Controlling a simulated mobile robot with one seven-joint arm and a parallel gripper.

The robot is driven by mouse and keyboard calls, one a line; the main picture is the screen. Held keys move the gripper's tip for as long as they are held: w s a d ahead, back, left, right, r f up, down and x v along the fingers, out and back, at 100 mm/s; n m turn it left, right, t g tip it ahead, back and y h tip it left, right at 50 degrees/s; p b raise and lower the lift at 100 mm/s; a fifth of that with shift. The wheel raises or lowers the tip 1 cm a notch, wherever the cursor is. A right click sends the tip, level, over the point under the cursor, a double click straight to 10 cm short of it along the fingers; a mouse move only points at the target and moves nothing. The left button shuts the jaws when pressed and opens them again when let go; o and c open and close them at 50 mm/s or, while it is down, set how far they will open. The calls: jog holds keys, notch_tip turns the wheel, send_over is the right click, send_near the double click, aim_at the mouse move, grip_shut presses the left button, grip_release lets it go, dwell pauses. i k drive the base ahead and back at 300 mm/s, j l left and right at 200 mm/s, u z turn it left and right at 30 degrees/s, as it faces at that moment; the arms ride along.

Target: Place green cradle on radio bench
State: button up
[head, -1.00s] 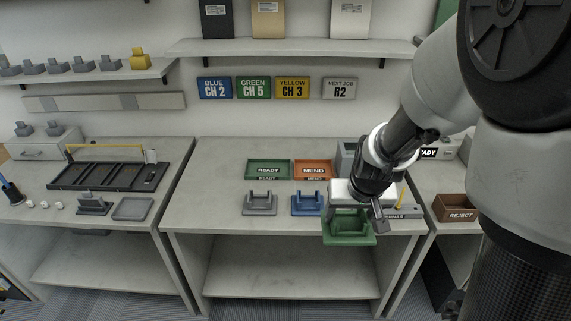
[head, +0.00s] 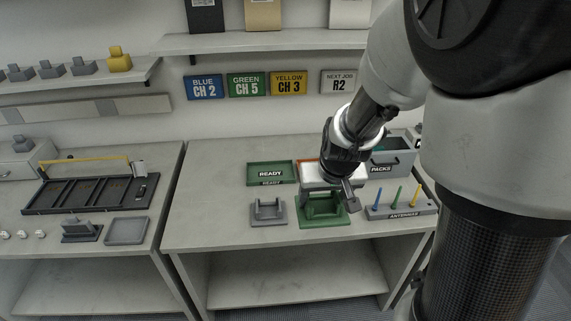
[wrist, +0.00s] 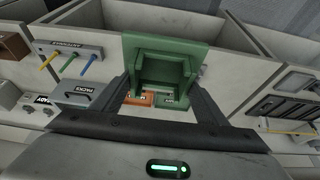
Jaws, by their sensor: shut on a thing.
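My gripper (head: 323,197) is shut on the green cradle (head: 323,215), which appears level in the head view. The cradle also shows between the two fingers in the wrist view (wrist: 162,62). It appears over the front part of the middle bench (head: 215,205), right of a grey cradle (head: 268,211). I cannot tell whether its base touches the benchtop or hangs above it. The blue cradle is hidden now, apparently behind the green one and my gripper.
A green READY tray (head: 271,172) and a mostly covered orange tray (head: 303,164) lie behind. An antenna block (head: 401,211) and a grey PACKS bin (head: 392,160) stand to the right. The bench's left part is clear.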

aim_at(212, 201)
jog(key=i+j, duration=0.2)
jog(key=j, duration=0.2)
jog(key=i+j, duration=0.2)
jog(key=j, duration=0.15)
jog(key=i+j, duration=0.25)
jog(key=j, duration=0.15)
